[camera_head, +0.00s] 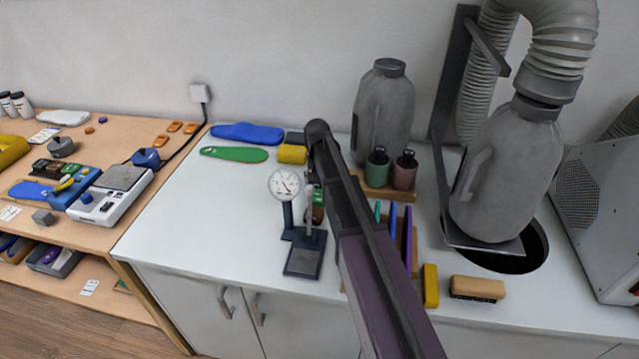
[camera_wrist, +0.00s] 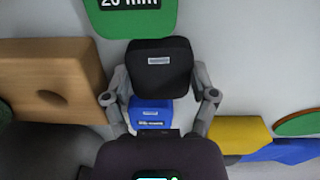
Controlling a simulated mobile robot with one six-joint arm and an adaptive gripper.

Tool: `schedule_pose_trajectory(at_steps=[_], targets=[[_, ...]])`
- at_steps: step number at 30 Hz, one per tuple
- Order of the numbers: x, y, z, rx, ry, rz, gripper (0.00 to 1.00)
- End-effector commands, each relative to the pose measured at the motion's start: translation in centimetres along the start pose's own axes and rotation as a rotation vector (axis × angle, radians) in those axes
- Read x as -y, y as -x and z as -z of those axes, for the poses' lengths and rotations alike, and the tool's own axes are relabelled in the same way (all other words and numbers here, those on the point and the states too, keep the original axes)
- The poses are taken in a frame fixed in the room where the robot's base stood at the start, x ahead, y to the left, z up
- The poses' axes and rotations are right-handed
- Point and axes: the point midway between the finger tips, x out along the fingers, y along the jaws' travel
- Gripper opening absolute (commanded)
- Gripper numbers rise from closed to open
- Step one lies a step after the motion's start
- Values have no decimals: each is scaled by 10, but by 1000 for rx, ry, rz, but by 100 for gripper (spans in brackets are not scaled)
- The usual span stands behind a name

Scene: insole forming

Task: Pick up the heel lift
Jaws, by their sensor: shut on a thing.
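My gripper (camera_wrist: 160,82) is shut on a black block (camera_wrist: 159,64) with a white label, which appears to be a heel lift. In the wrist view its two grey fingers press on the left and right sides of the block. I cannot tell whether the block is clear of the worktop. A green piece marked "20 mm" (camera_wrist: 130,18) is just above it in the picture. A smaller blue labelled block (camera_wrist: 151,113) shows between the fingers, nearer the palm. In the head view my own arm hides the gripper's tips and the held block.
A dial gauge on a stand (camera_head: 284,185) stands left of my arm on the white worktop (camera_head: 190,205). A yellow block (camera_head: 292,154), green insole (camera_head: 234,154) and blue insole (camera_head: 247,133) lie behind it. A bottle rack (camera_head: 391,193) stands right. The worktop's left side is clear.

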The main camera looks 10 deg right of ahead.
Motion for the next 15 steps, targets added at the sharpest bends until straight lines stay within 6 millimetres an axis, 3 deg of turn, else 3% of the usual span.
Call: schedule_pose_trajectory(at_steps=[15], targets=[[0,8,0,1,0,0,56]])
